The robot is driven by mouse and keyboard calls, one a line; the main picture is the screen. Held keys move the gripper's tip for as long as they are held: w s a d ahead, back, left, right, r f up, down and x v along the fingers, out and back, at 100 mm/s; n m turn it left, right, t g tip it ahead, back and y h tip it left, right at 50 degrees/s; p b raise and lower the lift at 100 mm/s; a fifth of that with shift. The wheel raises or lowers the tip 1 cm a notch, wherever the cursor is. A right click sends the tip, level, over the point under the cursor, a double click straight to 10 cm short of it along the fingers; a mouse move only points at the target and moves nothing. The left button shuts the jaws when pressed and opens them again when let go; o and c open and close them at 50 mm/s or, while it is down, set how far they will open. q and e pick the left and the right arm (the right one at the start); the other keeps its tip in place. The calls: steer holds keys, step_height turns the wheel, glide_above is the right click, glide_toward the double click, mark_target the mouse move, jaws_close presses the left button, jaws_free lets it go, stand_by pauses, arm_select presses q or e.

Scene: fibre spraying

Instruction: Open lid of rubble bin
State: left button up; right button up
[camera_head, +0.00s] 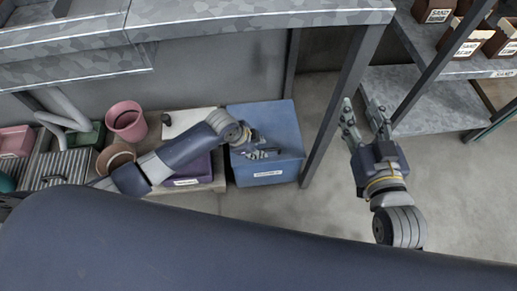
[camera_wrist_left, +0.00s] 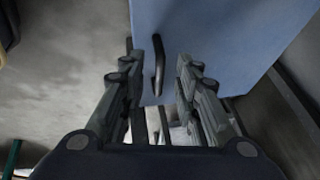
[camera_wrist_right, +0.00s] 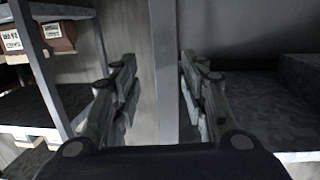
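A blue bin (camera_head: 265,115) with a closed blue lid stands on the floor at the centre of the head view. It has a white label (camera_head: 268,173), too small to read. My left gripper (camera_head: 268,152) is over the front part of the lid. In the left wrist view, the blue lid (camera_wrist_left: 215,35) fills the upper middle, and a dark bar handle (camera_wrist_left: 157,60) shows between the open fingers. I cannot tell whether they touch it. My right gripper (camera_head: 364,110) is open and empty, right of the bin, and it also shows in the right wrist view (camera_wrist_right: 157,75).
A grey table post (camera_head: 340,100) stands between the bin and my right gripper. A grey worktop (camera_head: 250,15) overhangs the back. A pink bucket (camera_head: 126,121) and a purple box (camera_head: 190,172) are left of the bin. A shelf (camera_head: 430,100) with sand boxes is at right.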

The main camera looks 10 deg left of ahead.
arm_select(q)
steer(key=shift+w+d+f, duration=0.2)
steer(key=shift+d+f, duration=0.05)
steer(key=shift+f, duration=0.4)
arm_select(e)
steer(key=shift+w+a+r+t+y, duration=0.15)
steer(key=shift+r+t, duration=0.25)
steer(key=shift+r, duration=0.4)
steer(key=shift+a+r+t+y, duration=0.15)
steer(key=shift+r+t, duration=0.25)
steer(key=shift+r, duration=0.4)
arm_select(q)
jaws_close()
